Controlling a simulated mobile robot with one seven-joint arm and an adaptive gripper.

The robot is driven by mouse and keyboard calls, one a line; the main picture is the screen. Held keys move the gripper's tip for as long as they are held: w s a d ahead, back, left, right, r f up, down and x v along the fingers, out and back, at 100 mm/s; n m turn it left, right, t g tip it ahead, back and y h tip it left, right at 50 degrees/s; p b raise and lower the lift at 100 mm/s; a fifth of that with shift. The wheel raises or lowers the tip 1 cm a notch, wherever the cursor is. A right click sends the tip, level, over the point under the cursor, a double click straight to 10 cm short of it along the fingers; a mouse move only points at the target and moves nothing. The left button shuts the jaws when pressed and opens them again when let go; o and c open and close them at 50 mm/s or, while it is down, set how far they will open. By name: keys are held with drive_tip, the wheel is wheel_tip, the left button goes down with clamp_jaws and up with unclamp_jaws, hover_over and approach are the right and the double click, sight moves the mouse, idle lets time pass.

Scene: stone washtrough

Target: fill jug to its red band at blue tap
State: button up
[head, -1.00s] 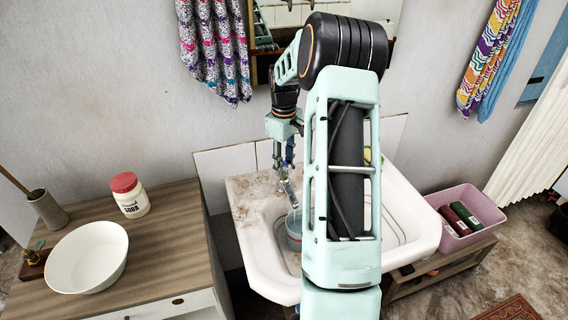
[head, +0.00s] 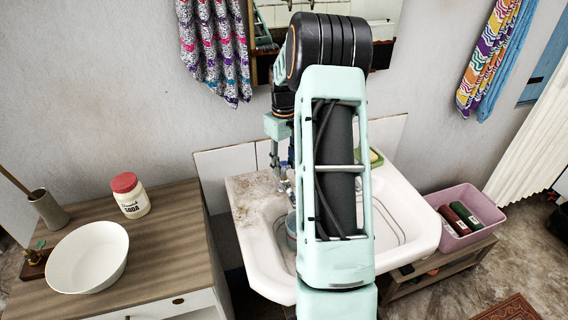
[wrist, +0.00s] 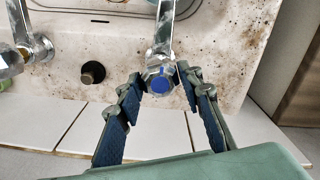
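The blue tap (wrist: 160,80) is chrome with a blue-marked cap, at the back of the white basin. In the wrist view my gripper (wrist: 160,82) is open, with one finger on each side of the cap; I cannot tell whether either finger touches it. In the head view my gripper (head: 281,162) is small and partly hidden by my arm above the basin's back ledge. The jug (head: 291,228) stands in the basin below the tap, mostly hidden behind my arm. Its red band and water level are not clear.
A second chrome tap (wrist: 35,48) and a dark round plug (wrist: 92,73) are beside the blue tap. The basin (head: 262,262) has a stained ledge against wall tiles. A wooden cabinet (head: 165,250) stands left; a pink crate (head: 452,198) stands right.

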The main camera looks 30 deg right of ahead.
sight(284, 163)
drive_tip(key=o, duration=0.3)
drive_tip(key=shift+r, duration=0.1)
wheel_tip(284, 163, up, 12)
drive_tip(key=shift+f, duration=0.1)
idle(0.3)
idle(0.8)
